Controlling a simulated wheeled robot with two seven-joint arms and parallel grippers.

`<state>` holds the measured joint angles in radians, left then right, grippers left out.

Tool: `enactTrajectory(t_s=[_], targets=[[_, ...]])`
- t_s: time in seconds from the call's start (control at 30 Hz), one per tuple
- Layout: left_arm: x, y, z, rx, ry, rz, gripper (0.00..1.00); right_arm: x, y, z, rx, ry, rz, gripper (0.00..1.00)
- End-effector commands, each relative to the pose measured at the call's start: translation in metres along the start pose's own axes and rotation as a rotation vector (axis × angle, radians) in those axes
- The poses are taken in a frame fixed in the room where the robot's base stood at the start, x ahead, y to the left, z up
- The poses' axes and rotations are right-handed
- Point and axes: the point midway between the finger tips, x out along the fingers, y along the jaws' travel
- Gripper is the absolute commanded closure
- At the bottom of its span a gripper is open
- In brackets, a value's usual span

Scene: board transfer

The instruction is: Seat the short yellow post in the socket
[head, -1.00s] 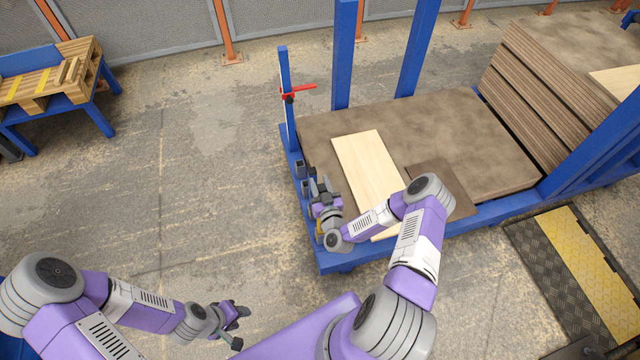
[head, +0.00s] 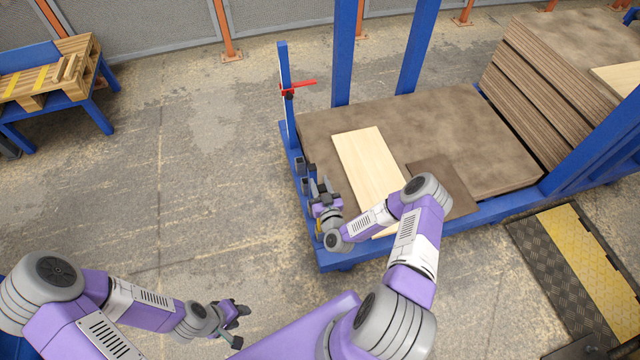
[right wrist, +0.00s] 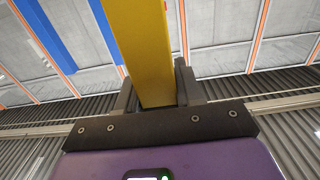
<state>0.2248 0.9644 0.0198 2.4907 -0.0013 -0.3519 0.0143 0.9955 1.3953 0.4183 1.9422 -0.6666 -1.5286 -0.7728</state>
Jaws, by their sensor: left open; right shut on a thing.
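The yellow post (right wrist: 142,50) stands between the two dark fingers of my right gripper (right wrist: 158,90) in the right wrist view and runs up out of the picture. My right gripper (head: 322,187) is shut on it, at the left edge of the blue cart in the head view. A small yellow patch shows beside my right wrist there; I cannot tell if it is the post. Dark grey socket-like blocks (head: 300,166) sit on the cart's left rail, close beyond the gripper. Whether the post touches a socket is hidden. My left gripper (head: 238,318) is open and empty over the floor.
The blue cart frame (head: 420,228) carries a brown board deck (head: 450,125) with a pale board (head: 365,160) on it. A blue upright (head: 287,105) with a red lever (head: 298,87) stands at its corner. Stacked boards (head: 545,85) stand right.

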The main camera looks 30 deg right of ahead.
Motion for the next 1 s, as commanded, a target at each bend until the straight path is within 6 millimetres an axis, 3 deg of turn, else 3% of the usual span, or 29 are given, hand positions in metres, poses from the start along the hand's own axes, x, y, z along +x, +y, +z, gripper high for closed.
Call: enactTrajectory(t_s=[1.0], targets=[[0.006, -0.002, 0.000, 0.000, 0.000, 0.000, 0.57, 0.000, 0.000, 0.025, 0.001, 0.002, 0.000, 1.00]])
